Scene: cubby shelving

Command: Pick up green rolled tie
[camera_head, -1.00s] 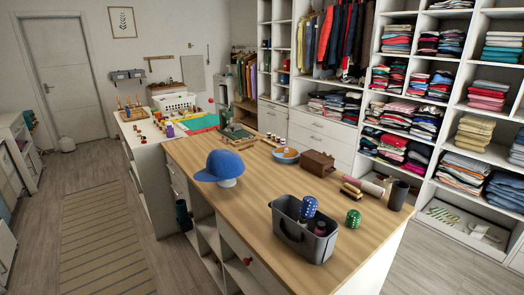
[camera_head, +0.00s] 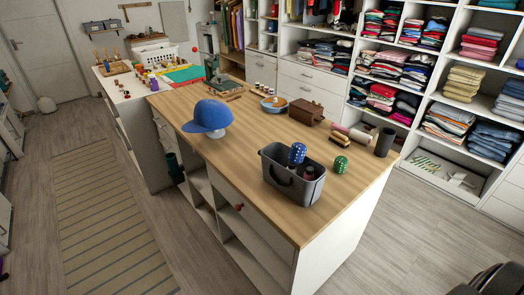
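The green rolled tie (camera_head: 341,165) has a light pattern and stands on the wooden tabletop, just right of the grey caddy and apart from it. A similar blue patterned roll (camera_head: 297,153) sticks up out of the caddy. No gripper shows clearly in the head view. A black rounded part at the bottom right corner looks like part of my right arm, without visible fingers.
The grey caddy (camera_head: 275,184) stands near the front of the wooden-topped island (camera_head: 230,165). A blue cap (camera_head: 209,117), a brown box (camera_head: 306,112) and a dark cylinder (camera_head: 385,142) also stand there. Floor is free around the island; shelving (camera_head: 440,100) lines the right.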

